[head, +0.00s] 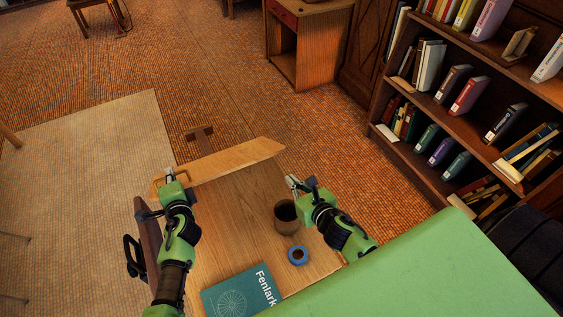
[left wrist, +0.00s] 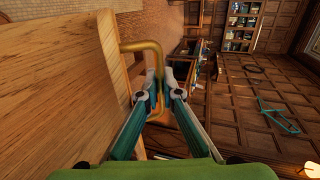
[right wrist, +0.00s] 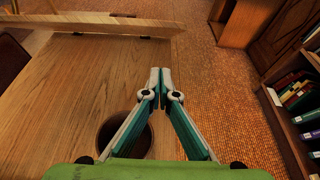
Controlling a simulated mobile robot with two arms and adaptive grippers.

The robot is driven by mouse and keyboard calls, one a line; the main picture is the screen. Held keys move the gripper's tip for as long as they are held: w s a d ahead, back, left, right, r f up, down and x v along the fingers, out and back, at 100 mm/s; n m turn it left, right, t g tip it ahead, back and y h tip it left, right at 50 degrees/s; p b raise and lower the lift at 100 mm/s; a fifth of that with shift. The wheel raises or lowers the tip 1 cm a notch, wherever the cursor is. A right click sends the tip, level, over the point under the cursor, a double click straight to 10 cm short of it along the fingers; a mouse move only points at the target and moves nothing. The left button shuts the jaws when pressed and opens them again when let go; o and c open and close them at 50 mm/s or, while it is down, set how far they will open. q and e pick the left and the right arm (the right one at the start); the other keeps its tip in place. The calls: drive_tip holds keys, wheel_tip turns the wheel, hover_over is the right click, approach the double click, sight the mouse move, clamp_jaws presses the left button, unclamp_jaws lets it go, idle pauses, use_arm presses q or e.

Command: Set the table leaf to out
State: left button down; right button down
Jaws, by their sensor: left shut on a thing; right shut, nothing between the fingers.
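The wooden table (head: 232,205) stands in front of me. Its leaf is the paler wooden strip (head: 228,163) along the far end, also at the top of the right wrist view (right wrist: 95,24). Its exact angle to the tabletop is hard to tell. A brass handle (left wrist: 157,50) is on the edge of the wood in the left wrist view. My left gripper (head: 170,175) is shut on this handle at the leaf's left end; its fingertips show in the left wrist view (left wrist: 167,92). My right gripper (head: 291,183) is shut and empty above the table's right edge.
A brown cup (head: 286,222), a blue ring-shaped thing (head: 298,255) and a teal book (head: 238,293) are on the tabletop. A bookcase (head: 440,150) stands at the right and a cabinet (head: 297,50) behind. The floor beyond the leaf is mostly clear.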

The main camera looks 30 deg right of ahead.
use_arm(q)
drive_tip(key=shift+w+r, duration=0.1)
drive_tip(key=shift+r, duration=0.05)
use_arm(e)
drive_tip(key=w+r, duration=0.1)
drive_tip(key=w, duration=0.6)
drive_tip(key=shift+w+r, duration=0.15)
drive_tip(key=shift+w, duration=0.1)
drive_tip(key=shift+r, duration=0.1)
